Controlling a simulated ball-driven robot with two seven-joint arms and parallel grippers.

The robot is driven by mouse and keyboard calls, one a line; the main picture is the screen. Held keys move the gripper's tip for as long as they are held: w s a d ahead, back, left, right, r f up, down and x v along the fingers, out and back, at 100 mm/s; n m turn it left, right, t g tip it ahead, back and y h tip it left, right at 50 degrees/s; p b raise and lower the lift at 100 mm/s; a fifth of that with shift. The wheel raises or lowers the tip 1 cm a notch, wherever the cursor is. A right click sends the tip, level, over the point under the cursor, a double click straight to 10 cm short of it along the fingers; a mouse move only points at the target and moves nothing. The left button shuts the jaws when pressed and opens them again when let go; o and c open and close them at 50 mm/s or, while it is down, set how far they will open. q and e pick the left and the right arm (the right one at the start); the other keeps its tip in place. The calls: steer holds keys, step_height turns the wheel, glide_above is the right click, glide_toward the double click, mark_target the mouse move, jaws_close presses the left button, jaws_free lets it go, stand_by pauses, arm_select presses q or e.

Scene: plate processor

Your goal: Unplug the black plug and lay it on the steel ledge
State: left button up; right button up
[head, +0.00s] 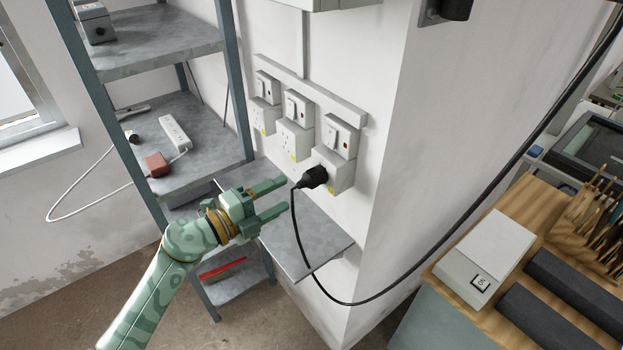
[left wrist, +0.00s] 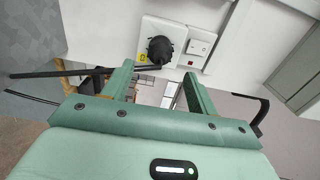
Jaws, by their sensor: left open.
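The black plug (head: 313,178) sits in the rightmost of three wall sockets, with its black cable hanging down and running off to the upper right. In the left wrist view the plug (left wrist: 160,49) is in the white socket, ahead of the fingers. My left gripper (head: 284,197) is open and empty, just left of the plug and apart from it. It also shows in the left wrist view (left wrist: 157,78). The steel ledge (head: 318,246) is fixed to the wall below the sockets, partly hidden by my gripper. My right gripper is out of view.
Grey metal shelves (head: 180,135) stand on the left, holding a white power strip (head: 174,133) and a reddish-brown block (head: 156,165). A wooden bench (head: 470,246) with a white box and dark blocks is on the right. The front part of the ledge is bare.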

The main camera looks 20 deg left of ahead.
mark_target(299, 186)
arm_select(q)
steer(key=x, duration=0.7)
steer(key=shift+w+d+r, duration=0.1)
steer(key=shift+w, duration=0.05)
steer(key=shift+x, duration=0.75)
steer(key=shift+p, duration=0.55)
stand_by(0.3)
jaws_close()
stand_by(0.3)
steer(key=shift+p+v, duration=0.4)
steer(key=shift+v, duration=0.95)
steer(key=shift+p+v, duration=0.3)
steer(key=shift+v, duration=1.35)
